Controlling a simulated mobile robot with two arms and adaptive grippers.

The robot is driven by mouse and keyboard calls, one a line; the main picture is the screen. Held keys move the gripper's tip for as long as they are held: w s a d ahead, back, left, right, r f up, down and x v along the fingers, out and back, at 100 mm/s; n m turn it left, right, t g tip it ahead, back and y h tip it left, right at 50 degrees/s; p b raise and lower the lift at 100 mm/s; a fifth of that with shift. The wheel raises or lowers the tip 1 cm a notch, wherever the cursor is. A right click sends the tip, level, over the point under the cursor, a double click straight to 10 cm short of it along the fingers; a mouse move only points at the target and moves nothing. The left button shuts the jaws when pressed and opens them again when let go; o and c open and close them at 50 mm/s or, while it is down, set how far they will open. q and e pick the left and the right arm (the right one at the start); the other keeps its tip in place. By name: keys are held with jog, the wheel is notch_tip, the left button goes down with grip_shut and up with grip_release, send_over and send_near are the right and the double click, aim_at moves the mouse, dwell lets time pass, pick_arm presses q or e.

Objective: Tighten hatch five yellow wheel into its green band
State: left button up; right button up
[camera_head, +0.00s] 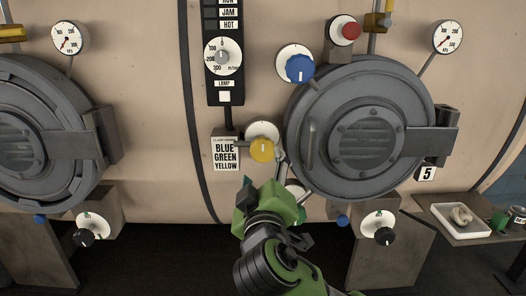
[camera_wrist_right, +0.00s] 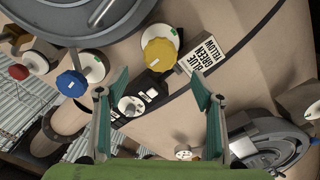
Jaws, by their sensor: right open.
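The yellow wheel (camera_head: 262,149) sits on a white round dial (camera_head: 263,130) just left of the hatch five door (camera_head: 308,95). In the right wrist view the yellow wheel (camera_wrist_right: 159,52) is beyond the fingertips, and a small green mark shows on its dial's rim. The pointer's place against the green band is too small to tell. My right gripper (camera_head: 266,183) is below the wheel in the head view. Its fingers (camera_wrist_right: 157,88) are spread and empty, apart from the wheel. My left gripper is not in view.
A blue wheel (camera_head: 300,69) and red knob (camera_head: 350,31) are above the door. A BLUE GREEN YELLOW sign (camera_head: 226,153) hangs left of the yellow wheel. A metal handle stands close right of it. A white tray (camera_head: 446,225) is at far right. A black-knobbed dial (camera_head: 379,224) is below the door.

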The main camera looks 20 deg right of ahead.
aim_at(262, 152)
jog(key=p+x, duration=0.1)
jog(key=x, duration=0.8)
jog(key=shift+w+f, duration=0.1)
jog(key=shift+w, duration=0.1)
jog(key=c, duration=1.1)
